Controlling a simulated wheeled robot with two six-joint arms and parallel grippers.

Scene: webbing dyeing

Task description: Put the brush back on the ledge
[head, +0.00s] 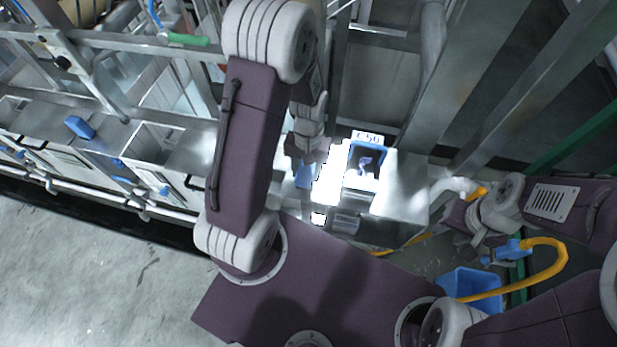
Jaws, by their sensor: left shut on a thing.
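My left arm reaches up and then folds down, with my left gripper (306,157) over the bright metal area left of the lit screen. The gripper is shut on a blue thing (304,176), which looks like the brush. Only a small part of it shows below the fingers, so its full shape is hidden. My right gripper (462,228) is at the right, low beside the metal cabinet. Its fingers are small and dark, and I cannot tell whether they are open. I cannot clearly make out which surface is the ledge.
A lit screen (366,163) stands on the metal cabinet (408,190). A blue bin (470,287) is on the floor at the right, near a yellow hose (562,262) with a blue nozzle (508,250). Metal tanks (172,150) and rails line the left. The lower-left floor is clear.

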